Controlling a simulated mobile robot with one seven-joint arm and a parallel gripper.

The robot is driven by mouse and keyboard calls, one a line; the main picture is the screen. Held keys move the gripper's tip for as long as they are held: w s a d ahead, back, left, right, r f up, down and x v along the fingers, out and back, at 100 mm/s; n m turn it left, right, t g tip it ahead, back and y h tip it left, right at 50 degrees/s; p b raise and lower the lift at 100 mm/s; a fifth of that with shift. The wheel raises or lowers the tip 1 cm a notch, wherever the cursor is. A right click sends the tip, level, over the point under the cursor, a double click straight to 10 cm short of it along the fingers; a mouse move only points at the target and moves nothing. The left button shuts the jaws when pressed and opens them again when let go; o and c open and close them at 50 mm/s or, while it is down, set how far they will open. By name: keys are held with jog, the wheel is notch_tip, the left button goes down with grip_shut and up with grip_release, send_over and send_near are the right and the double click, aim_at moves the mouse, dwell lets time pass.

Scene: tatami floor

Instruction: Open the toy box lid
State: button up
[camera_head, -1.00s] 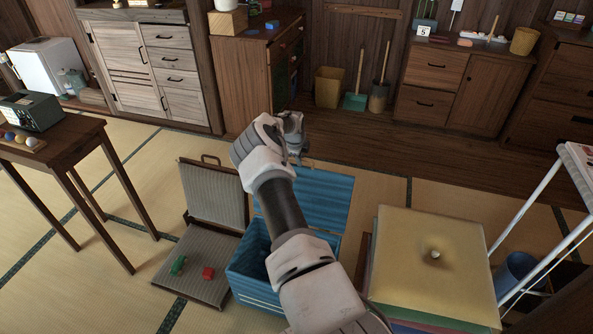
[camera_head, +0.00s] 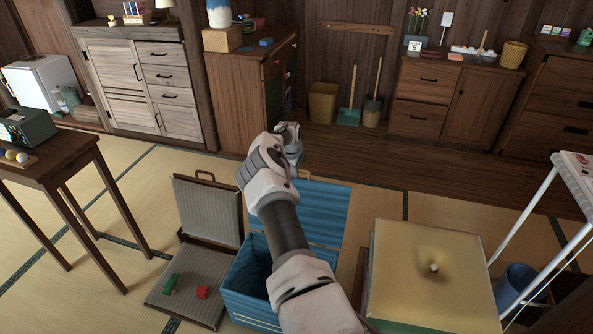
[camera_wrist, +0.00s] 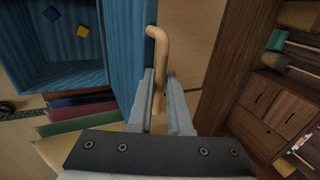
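The blue toy box (camera_head: 250,295) stands on the tatami at the lower middle. Its blue ribbed lid (camera_head: 325,215) is raised, tilted back, and the interior is exposed. My gripper (camera_head: 290,130) is above the lid's upper edge in the head view; its fingers are hard to see there. In the wrist view the lid (camera_wrist: 124,60) stands beside my fingers. Its wooden handle (camera_wrist: 157,45) reaches down between the two fingers of my gripper (camera_wrist: 161,75).
An open grey-striped case (camera_head: 208,210) with a green block (camera_head: 170,284) and a red block (camera_head: 202,292) stands left of the box. A yellow-topped stand (camera_head: 430,285) is at right. Tatami behind the lid is clear up to the cabinets.

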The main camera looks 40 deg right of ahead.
jog(key=shift+o, duration=0.6)
jog(key=shift+s+a+f, duration=0.2)
jog(key=shift+s+f, duration=0.1)
jog(key=shift+f, duration=0.15)
jog(key=p+v, duration=0.4)
jog(key=v, duration=1.4)
jog(key=shift+w+d+r, duration=0.2)
jog(key=shift+w, duration=0.15)
